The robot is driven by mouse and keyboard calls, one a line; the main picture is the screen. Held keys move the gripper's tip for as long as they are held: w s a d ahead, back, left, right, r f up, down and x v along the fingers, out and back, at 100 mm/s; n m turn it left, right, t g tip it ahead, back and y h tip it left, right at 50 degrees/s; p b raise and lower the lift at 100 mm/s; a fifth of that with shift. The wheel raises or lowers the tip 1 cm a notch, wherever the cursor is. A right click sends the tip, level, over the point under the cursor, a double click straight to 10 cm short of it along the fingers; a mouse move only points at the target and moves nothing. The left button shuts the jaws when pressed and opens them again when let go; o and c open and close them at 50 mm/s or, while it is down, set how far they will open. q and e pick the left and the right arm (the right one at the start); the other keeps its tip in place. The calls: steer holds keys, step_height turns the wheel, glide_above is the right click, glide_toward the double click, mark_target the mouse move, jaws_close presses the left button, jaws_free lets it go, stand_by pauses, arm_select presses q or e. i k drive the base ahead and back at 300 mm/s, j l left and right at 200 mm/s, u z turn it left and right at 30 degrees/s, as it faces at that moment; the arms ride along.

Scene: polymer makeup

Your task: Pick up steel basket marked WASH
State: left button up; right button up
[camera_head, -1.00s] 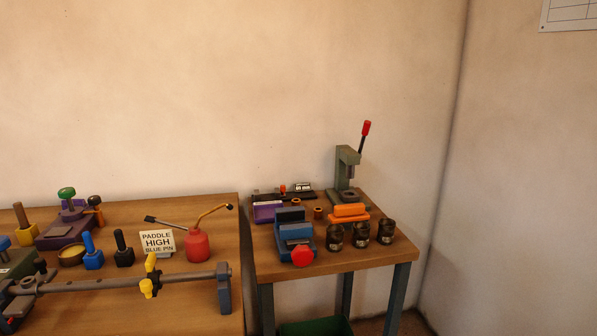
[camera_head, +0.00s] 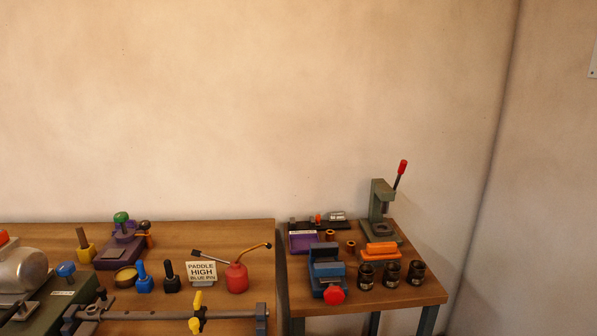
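I see no steel basket marked WASH in the head view. Neither of my grippers shows in the view.
A long wooden bench (camera_head: 240,236) on the left carries a red oil can (camera_head: 236,278), a purple fixture (camera_head: 119,250) and a bar rig. A smaller table (camera_head: 420,292) holds a blue vise (camera_head: 326,270), a green lever press (camera_head: 381,210) and dark jars (camera_head: 390,273). A narrow gap separates them.

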mark_target(417, 267)
steer(key=i+l+u, duration=0.25)
steer(key=i+l, duration=0.15)
steer(key=i+l+u, duration=0.15)
steer(key=l, duration=0.3)
steer(key=i+l+u, duration=0.1)
steer(key=i+l, duration=0.15)
steer(key=l, duration=0.15)
steer(key=i+l+u, duration=0.1)
steer(key=l, duration=0.3)
steer(key=i, duration=0.1)
